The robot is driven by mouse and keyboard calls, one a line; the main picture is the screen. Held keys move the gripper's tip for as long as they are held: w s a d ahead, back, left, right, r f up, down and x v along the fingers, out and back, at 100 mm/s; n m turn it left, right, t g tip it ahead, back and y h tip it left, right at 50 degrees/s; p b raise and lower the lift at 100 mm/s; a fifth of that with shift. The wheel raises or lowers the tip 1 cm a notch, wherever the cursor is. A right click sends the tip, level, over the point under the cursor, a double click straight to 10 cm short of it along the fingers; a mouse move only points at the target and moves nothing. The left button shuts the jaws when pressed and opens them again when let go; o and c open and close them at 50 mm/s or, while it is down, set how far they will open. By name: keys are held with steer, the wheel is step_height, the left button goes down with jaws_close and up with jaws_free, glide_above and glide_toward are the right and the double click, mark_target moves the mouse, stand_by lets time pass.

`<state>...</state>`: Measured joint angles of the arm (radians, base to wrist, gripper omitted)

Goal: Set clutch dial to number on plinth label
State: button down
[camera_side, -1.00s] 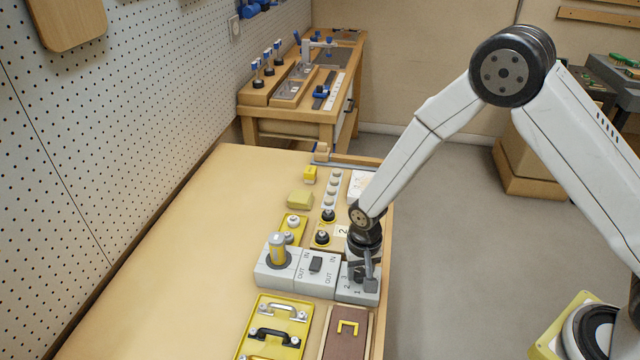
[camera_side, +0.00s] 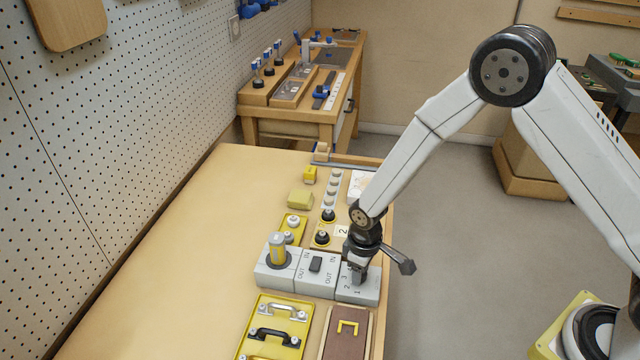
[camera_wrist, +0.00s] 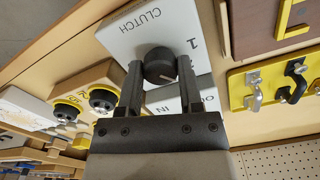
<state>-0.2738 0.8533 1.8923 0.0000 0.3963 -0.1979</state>
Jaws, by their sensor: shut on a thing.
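The clutch dial (camera_wrist: 159,64) is a round dark knob with a pale pointer line, on a light grey block (camera_wrist: 120,38) marked CLUTCH. My gripper (camera_wrist: 160,68) is shut on it, one finger on each side. The pointer line slants toward the lower right in the wrist view. A 1 shows beside the dial; the other numbers there are partly hidden by a finger. In the side view my gripper (camera_side: 357,272) covers the dial, with 3, 2 and 1 printed beside it on the block (camera_side: 368,293). A white label (camera_side: 342,231) reading 2 lies behind the block.
Left of the clutch block stand a switch block (camera_side: 317,280) marked IN and OUT and a block with a yellow cylinder (camera_side: 277,247). A yellow handle plate (camera_side: 272,328) and a brown panel (camera_side: 338,340) lie in front. The bench's left side (camera_side: 180,270) is clear.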

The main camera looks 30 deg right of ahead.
steer(key=shift+n, duration=0.6)
steer(key=shift+c, duration=1.3)
jaws_free()
steer(key=shift+r, duration=0.1)
steer(key=shift+r, duration=3.85)
steer(key=shift+d, duration=0.1)
